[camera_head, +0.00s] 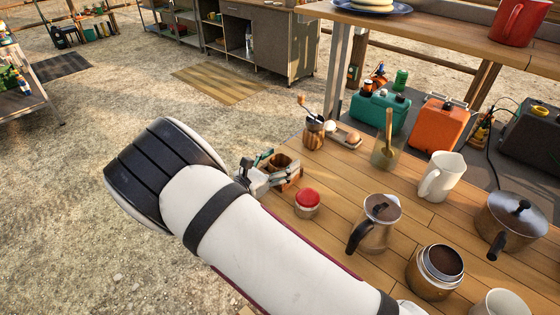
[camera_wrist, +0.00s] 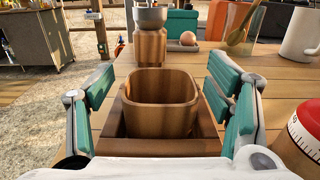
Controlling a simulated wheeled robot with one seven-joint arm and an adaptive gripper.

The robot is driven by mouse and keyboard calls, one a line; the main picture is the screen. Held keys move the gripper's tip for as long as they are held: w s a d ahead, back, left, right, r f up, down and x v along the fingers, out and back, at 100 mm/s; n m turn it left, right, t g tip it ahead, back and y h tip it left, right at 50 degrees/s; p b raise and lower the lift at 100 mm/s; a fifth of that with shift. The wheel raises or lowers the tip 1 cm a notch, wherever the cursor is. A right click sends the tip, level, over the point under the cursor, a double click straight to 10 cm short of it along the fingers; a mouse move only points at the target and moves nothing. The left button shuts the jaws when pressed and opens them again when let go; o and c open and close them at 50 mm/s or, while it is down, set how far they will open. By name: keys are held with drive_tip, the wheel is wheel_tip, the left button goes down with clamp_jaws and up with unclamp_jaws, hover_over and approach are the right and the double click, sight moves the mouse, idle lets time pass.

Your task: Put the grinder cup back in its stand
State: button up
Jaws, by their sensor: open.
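The brown, wood-coloured grinder cup (camera_wrist: 163,88) has a rounded square rim and looks empty. It stands upright inside the low brown square frame of its stand (camera_wrist: 160,148). In the head view the cup (camera_head: 280,160) and stand (camera_head: 291,183) are at the table's left edge, partly hidden by my gripper (camera_head: 262,174). In the wrist view my gripper (camera_wrist: 163,112) is open, with one teal-padded finger on each side of the cup and gaps between. The cup's base is hidden, so I cannot tell how deep it sits.
A red-topped timer (camera_head: 307,200) stands close right of the stand. Behind is a wood-and-metal grinder body (camera_head: 314,133), with an egg tray (camera_head: 346,137) beside it. A glass with a spoon (camera_head: 385,150), white jug (camera_head: 441,177) and moka pot (camera_head: 376,222) stand further right.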

drive_tip(key=v, duration=1.2)
idle(0.3)
drive_tip(key=s+d+r+m+g+y+p, duration=0.1)
drive_tip(key=s+d+r+m+g, duration=0.2)
drive_tip(key=d+r+m+g, duration=0.55)
drive_tip(key=s+d+r+m+g+p, duration=0.15)
drive_tip(key=d+r+m+g, duration=0.35)
drive_tip(key=d+r, duration=0.7)
drive_tip(key=s+d+r+m+t+y, duration=0.1)
drive_tip(key=s+d+r+m+y, duration=0.1)
drive_tip(key=s, duration=0.6)
drive_tip(key=s+d+r+m+t+y+p, duration=0.1)
drive_tip(key=s+d+r+m+y, duration=0.2)
drive_tip(key=s+m, duration=0.5)
drive_tip(key=s+d+r+m+t+y+p, duration=0.1)
drive_tip(key=s+d+r+m+y, duration=0.2)
drive_tip(key=s+d+m+y, duration=0.2)
drive_tip(key=s+d, duration=0.1)
drive_tip(key=s, duration=0.1)
drive_tip(key=shift+s+d+r, duration=0.25)
drive_tip(key=shift+s+d, duration=0.1)
drive_tip(key=shift+s, duration=0.05)
